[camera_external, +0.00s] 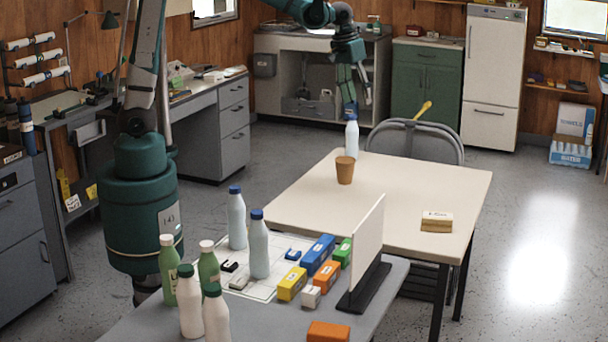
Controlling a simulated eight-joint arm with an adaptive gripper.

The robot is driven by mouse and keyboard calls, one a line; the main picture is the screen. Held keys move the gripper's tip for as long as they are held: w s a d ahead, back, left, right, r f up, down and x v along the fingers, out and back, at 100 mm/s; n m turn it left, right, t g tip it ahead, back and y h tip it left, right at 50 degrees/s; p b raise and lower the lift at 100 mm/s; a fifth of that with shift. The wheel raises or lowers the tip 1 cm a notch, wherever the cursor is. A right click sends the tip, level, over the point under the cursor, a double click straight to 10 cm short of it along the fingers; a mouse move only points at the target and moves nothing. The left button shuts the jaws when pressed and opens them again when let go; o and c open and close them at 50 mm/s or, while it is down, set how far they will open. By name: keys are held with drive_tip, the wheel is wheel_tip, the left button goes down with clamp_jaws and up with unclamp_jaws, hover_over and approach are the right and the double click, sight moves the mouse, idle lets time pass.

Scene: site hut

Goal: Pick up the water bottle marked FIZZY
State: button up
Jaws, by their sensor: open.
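A pale, clear water bottle with a blue cap (352,140) stands upright at the far left end of the cream table (450,185). My gripper (357,100) is open and empty, pointing down, and appears just above this bottle's cap; the depth gap is hard to judge. Two similar blue-capped bottles, one farther back (237,222) and one nearer (259,250), stand on the grey table (385,290) in front. No FIZZY marking is readable on any of these bottles from here.
A brown cup (345,171) stands close in front of the far bottle. A chair (425,140) is behind the table. White-capped green bottles (168,278), green-capped white bottles (190,310), small boxes (292,284) and an upright white panel (362,250) crowd the grey table.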

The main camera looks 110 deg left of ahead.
drive_tip(key=s+a+f+n+g+p, duration=0.15)
drive_tip(key=a+f, duration=0.25)
drive_tip(key=a, duration=0.5)
drive_tip(key=s+a+f+n, duration=0.2)
drive_tip(key=s+a+f, duration=0.1)
drive_tip(key=a, duration=0.7)
drive_tip(key=n+h+p, duration=0.2)
drive_tip(key=n, duration=0.2)
hover_over(352, 130)
drive_tip(key=a, duration=0.2)
drive_tip(key=shift+m+g, duration=0.25)
wheel_tip(352, 130, down, 9)
drive_tip(key=shift+s+f, duration=0.1)
drive_tip(key=shift+s+a+f, duration=0.2)
drive_tip(key=shift+a, duration=0.05)
drive_tip(key=shift+f, duration=1.3)
drive_tip(key=shift+f, duration=0.1)
drive_tip(key=shift+s+f, duration=0.1)
drive_tip(key=shift+f, duration=2.4)
